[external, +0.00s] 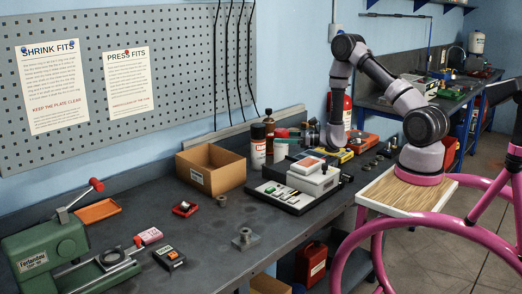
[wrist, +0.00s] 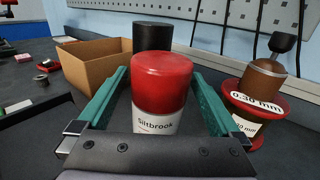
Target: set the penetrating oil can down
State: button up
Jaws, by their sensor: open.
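A can with a red cap and a white body lettered "Siltbrook" (wrist: 160,85) stands upright between my gripper's jaws (wrist: 160,100) in the wrist view. The green fingers lie on either side of it, open. Its base is hidden by the gripper's front bar. In the external view the red-capped can (external: 281,134) is at the back of the bench, left of my gripper (external: 308,133), partly behind the grey device. No label in view reads penetrating oil, so I cannot confirm that this is that can.
A black-capped can (external: 258,148) stands just behind it, with an open cardboard box (external: 210,169) to the left. A brown bottle and a red spool marked "0.30 mm" (wrist: 254,107) stand close on the right. The grey device on a black tray (external: 295,199) sits in front.

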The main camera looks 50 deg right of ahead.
grip_shut()
